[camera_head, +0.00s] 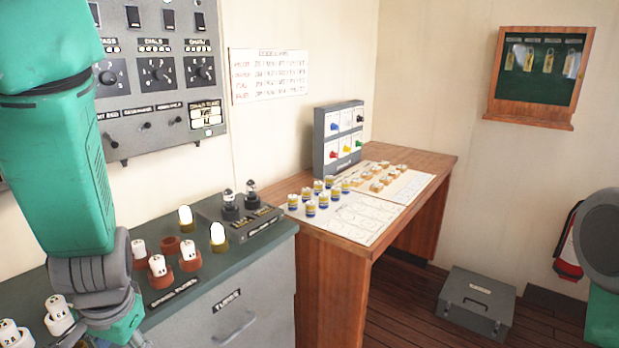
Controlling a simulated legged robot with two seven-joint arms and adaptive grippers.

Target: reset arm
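My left arm (60,170) hangs down along the left side of the camera_head view. Its grey joint and a small green link below it cover part of the green-topped cabinet (275,225). The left gripper does not show; the arm runs out at the bottom edge. Only a grey joint (603,240) and a green piece of my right arm show at the right edge, and the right gripper is outside the view.
Fuses and tubes stand on the cabinet close to my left arm. A wooden desk (432,165) bears a paper sheet, small jars and a switch box (338,145). A grey case (478,300) lies on the floor. A red extinguisher (568,255) is beside my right arm.

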